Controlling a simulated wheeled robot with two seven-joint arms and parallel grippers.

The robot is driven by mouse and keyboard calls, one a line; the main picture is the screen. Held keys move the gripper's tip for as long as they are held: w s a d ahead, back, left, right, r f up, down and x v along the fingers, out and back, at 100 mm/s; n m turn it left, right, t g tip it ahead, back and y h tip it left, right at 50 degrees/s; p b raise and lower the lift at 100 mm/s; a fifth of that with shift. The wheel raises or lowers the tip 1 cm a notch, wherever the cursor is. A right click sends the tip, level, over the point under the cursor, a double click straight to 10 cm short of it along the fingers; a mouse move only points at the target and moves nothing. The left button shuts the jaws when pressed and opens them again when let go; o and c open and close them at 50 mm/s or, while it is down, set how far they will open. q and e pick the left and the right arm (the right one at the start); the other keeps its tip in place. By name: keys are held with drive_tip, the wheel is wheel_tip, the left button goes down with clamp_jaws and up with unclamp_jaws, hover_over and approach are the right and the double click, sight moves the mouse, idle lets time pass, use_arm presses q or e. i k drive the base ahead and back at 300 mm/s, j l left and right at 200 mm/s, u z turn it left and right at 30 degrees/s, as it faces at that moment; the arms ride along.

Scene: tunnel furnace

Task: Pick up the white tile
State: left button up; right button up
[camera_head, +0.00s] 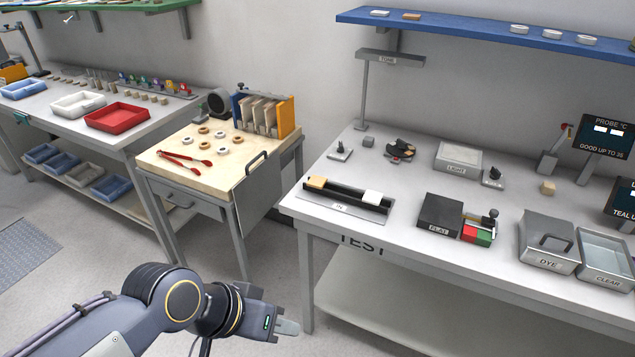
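A white tile-like block (373,198) sits at the right end of a black rack (345,192) marked "IN" on the test table. A tan block (317,183) sits at the rack's left end. My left gripper (288,327) is low in the picture, in front of the test table's left front leg and well apart from the white block. Its fingers are seen from the side, and I cannot tell whether they are open. My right gripper is not in view.
The test table (400,232) also holds a dark block marked "FLAT" (439,214), a lidded "DYE" box (547,243) and a "CLEAR" tray (604,254). A wooden-topped table (175,142) stands to the left. Open floor lies between the left tables and the test table.

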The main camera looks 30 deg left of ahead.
sight(370, 197)
drive_tip(key=i+l+u, duration=0.1)
drive_tip(key=i+l, duration=0.2)
drive_tip(key=i, duration=0.2)
drive_tip(key=i+l, duration=0.35)
drive_tip(key=i, duration=0.15)
drive_tip(key=u, duration=0.05)
